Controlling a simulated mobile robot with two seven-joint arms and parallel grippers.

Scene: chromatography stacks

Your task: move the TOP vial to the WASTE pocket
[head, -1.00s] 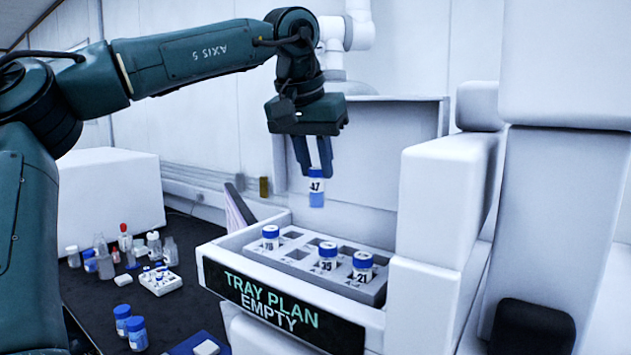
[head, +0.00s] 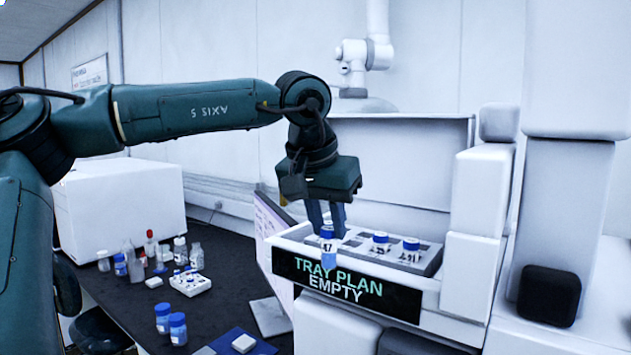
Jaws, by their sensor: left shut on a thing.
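My left gripper (head: 326,222) is shut on a blue-capped vial (head: 328,246) with a white label, apparently 47, and blue liquid. The vial hangs upright and overlaps the tray's front edge and the sign in the head view. The grey tray (head: 427,269) has square pockets, some empty. Two blue-capped vials, a middle one (head: 380,243) and a right one (head: 411,250), stand in it. The third vial seen earlier at the tray's left is hidden behind the gripper and held vial. No WASTE or TOP marking is readable. My right gripper is out of view.
A black sign (head: 345,289) reading TRAY PLAN EMPTY fronts the tray's white housing (head: 459,278). The dark bench (head: 115,300) at left holds bottles, a small white rack (head: 190,283) and two blue-capped jars (head: 170,322). A white box (head: 120,212) stands behind.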

